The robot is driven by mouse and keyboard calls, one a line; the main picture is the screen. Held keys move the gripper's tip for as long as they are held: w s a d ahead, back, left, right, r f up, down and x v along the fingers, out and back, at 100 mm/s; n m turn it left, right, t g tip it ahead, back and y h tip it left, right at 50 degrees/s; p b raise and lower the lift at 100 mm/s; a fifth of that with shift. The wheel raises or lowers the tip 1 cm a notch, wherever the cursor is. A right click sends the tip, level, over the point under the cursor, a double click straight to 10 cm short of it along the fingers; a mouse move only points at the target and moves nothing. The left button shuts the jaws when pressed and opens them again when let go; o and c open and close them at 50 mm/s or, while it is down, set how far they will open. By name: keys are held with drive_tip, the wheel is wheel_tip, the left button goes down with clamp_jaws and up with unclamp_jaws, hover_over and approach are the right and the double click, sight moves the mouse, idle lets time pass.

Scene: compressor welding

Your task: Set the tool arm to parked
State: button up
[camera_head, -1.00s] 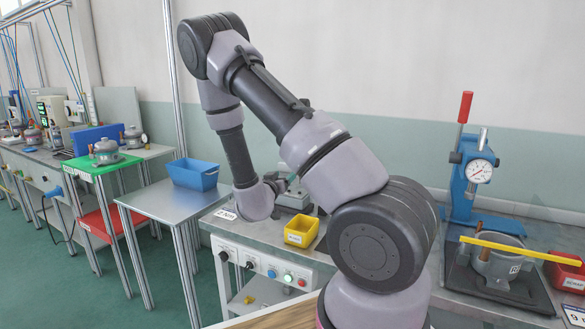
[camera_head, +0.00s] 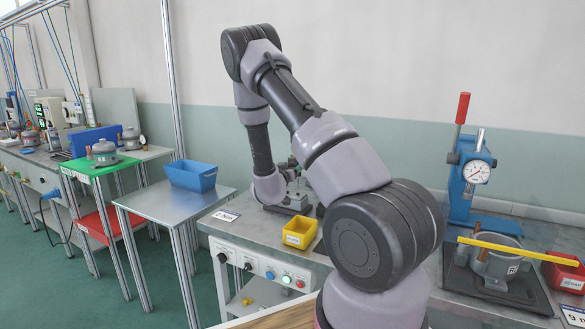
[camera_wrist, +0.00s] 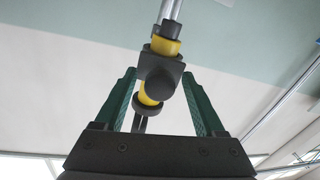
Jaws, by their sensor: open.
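In the wrist view my gripper (camera_wrist: 159,76) is open, with its two green-padded fingers spread. A yellow and black tool (camera_wrist: 160,72), which looks like the tool arm, hangs from a silver rod and shows between the fingers. I cannot tell whether either finger touches it. In the head view my wrist is over the back of the grey bench (camera_head: 235,227), beside a grey metal fixture (camera_head: 298,198). My arm hides the gripper and most of the tool arm there.
A yellow bin (camera_head: 300,232) stands on the bench front, above a panel of knobs and buttons (camera_head: 262,268). A blue bin (camera_head: 192,174) sits on a side table at left. A blue press with a red handle (camera_head: 470,175) and a red bin (camera_head: 566,275) are at right.

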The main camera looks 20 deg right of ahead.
drive_tip(key=shift+c, duration=0.4)
clamp_jaws()
idle(0.9)
